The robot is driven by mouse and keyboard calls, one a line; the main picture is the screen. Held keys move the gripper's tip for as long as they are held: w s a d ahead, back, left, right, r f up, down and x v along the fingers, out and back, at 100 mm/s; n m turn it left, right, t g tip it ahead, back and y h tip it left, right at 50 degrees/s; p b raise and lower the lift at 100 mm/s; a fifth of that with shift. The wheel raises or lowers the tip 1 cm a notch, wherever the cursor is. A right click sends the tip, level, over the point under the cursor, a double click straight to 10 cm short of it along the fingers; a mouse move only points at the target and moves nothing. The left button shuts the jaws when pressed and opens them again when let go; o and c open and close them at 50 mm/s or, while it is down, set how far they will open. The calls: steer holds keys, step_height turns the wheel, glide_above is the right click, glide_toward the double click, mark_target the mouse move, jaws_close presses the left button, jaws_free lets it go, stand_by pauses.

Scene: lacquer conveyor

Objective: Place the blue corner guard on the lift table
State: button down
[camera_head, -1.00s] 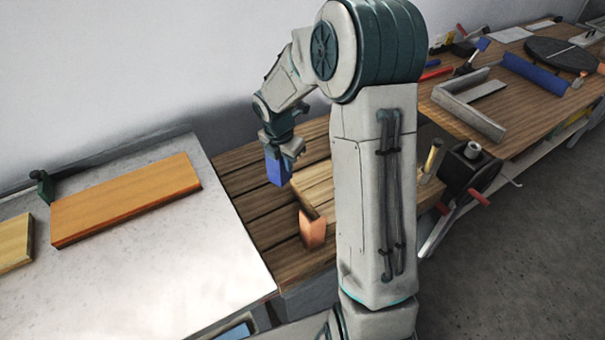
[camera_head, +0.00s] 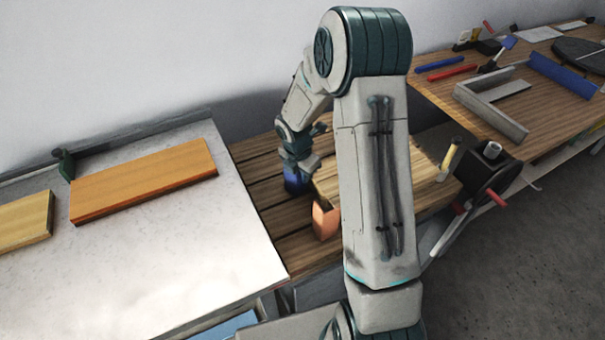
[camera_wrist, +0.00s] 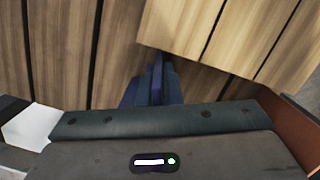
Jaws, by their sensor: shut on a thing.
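The blue corner guard (camera_head: 295,182) is in my gripper (camera_head: 301,167), low over a dark slatted wooden surface (camera_head: 262,165), which looks like the lift table. The guard stands beside the left edge of a lighter wooden slab (camera_head: 328,180). I cannot tell whether it touches the slats or the slab. In the wrist view the blue guard (camera_wrist: 150,88) shows beyond the dark gripper body, next to the slab's corner (camera_wrist: 160,40). My gripper's fingers are mostly hidden there.
An orange corner guard (camera_head: 325,219) stands at the slab's near corner. A grey metal table (camera_head: 180,255) with an orange board (camera_head: 145,180) lies left. A dark crank wheel (camera_head: 490,187) stands right. A workbench (camera_head: 430,95) behind holds tools and a grey frame (camera_head: 490,110).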

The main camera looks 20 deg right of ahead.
steer(key=c, duration=1.6)
jaws_free()
steer(key=shift+r, duration=0.1)
steer(key=r, duration=0.3)
steer(key=a+r, duration=0.1)
steer(key=r, duration=0.3)
steer(key=s+r, duration=0.1)
steer(key=r, duration=0.3)
steer(key=shift+a+p, duration=0.15)
steer(key=shift+p, duration=0.25)
steer(key=s+r+m+t, duration=0.1)
steer(key=s+r+m, duration=0.5)
steer(key=s+m, duration=0.5)
steer(key=s+r+m+t+y, duration=0.1)
steer(key=s+r+m, duration=0.5)
steer(key=s+m, duration=0.6)
steer(key=shift+s+a+m, duration=0.15)
steer(key=shift+a+m, duration=0.3)
steer(key=shift+m, duration=0.55)
